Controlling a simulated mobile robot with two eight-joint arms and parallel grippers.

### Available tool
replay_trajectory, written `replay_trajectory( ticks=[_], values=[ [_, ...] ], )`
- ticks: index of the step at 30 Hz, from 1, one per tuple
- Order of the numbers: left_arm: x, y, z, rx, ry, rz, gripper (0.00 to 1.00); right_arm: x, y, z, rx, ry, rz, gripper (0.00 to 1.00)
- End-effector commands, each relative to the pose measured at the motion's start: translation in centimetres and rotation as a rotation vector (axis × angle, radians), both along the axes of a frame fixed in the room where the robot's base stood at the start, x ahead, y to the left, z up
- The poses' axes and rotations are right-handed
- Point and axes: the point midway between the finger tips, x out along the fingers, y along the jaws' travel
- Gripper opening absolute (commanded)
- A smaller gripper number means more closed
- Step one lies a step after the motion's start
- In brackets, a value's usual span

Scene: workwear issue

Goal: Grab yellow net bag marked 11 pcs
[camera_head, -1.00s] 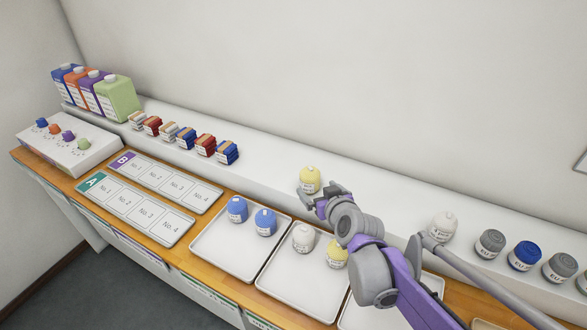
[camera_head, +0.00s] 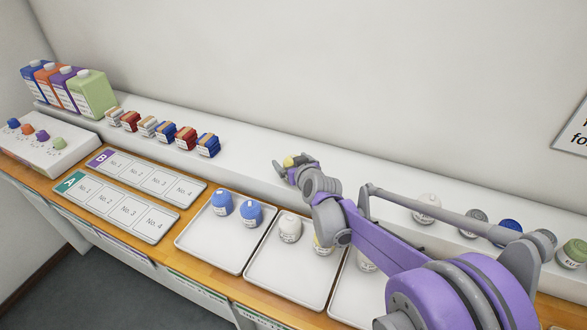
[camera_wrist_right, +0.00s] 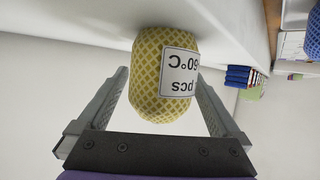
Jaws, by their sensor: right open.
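A yellow net bag (camera_head: 289,161) stands on the white shelf, mostly hidden behind my right gripper (camera_head: 283,167) in the head view. In the right wrist view the yellow net bag (camera_wrist_right: 165,75) fills the middle, with a white label upside down reading "pcs" and "60°C"; the number before "pcs" is out of sight. My right gripper (camera_wrist_right: 155,105) is open, with one finger on each side of the bag. A gap shows between the bag and each finger. My left gripper is not in view.
More bags, including a white one (camera_head: 427,207), stand along the shelf to the right. Small bundles (camera_head: 165,132) stand left; the shelf between is clear.

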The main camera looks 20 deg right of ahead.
Motion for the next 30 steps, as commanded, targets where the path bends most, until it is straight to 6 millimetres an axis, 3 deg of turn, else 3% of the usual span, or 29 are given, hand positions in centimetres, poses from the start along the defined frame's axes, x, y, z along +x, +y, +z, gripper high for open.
replay_trajectory(
  ticks=[10,24,30],
  values=[
    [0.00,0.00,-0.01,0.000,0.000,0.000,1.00,0.75,-0.04,-0.36,0.000,0.000,0.000,0.98],
    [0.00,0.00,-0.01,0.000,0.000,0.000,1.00,0.73,-0.04,-0.33,0.000,0.000,0.000,0.17],
    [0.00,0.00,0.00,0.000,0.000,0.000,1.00,0.73,-0.04,-0.26,0.000,0.000,0.000,0.16]
  ],
)
